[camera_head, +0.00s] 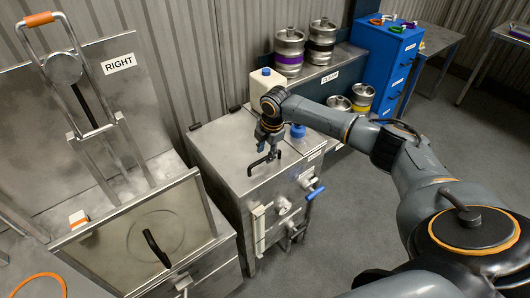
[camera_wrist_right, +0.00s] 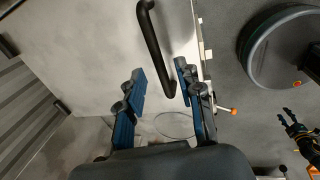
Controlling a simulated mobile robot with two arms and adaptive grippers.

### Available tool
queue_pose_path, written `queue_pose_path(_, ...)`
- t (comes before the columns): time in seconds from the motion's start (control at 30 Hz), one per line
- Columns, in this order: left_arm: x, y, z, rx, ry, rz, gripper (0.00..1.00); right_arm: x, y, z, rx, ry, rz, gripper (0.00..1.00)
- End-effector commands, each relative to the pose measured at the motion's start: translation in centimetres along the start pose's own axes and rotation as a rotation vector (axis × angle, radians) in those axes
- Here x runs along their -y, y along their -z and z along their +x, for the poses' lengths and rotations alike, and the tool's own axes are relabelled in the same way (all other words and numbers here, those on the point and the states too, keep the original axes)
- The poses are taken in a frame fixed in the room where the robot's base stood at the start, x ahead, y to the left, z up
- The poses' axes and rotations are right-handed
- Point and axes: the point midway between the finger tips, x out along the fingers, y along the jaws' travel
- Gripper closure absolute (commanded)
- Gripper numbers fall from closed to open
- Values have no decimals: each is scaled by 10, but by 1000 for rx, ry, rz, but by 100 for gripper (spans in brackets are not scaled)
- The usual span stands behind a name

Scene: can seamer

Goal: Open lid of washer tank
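The washer tank (camera_head: 238,180) is a steel box in the middle of the head view. Its flat lid (camera_head: 225,140) lies shut. A black bar handle (camera_head: 259,164) stands on the lid near the front edge. My right gripper (camera_head: 266,147) is just above the handle, pointing down. In the right wrist view the gripper (camera_wrist_right: 163,80) is open, with the near end of the handle (camera_wrist_right: 154,45) between or just beyond its fingertips; contact cannot be told. My left gripper is outside the head view; a small fingered part (camera_wrist_right: 297,128) at the right wrist view's edge may be it.
Blue-handled valve (camera_head: 315,193) juts from the washer's front. Kegs (camera_head: 288,52) and a blue cabinet (camera_head: 383,65) stand behind. Floor in front is clear.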

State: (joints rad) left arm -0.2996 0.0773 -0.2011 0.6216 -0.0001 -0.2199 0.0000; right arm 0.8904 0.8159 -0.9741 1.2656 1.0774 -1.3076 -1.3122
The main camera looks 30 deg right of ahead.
Motion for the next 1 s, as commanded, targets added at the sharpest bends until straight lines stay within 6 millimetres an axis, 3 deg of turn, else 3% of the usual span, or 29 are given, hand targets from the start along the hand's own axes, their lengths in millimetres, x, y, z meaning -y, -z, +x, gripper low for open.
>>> queue_pose_path(0.2, 2, 0, -3, 1, 2, -1, 55, 0, 0, 18, 1, 0, -1, 64)
queue_pose_path(0.5, 3, -1, -3, 2, 4, -1, 55, 0, 0, 20, 1, -1, 0, 64)
queue_pose_path(0.7, 3, -1, -3, 3, 4, -1, 55, 0, 0, 20, 1, -1, 0, 100)
queue_pose_path(1.0, 3, -1, -3, 3, 4, -1, 55, -1, 0, 18, 0, 2, 0, 100)
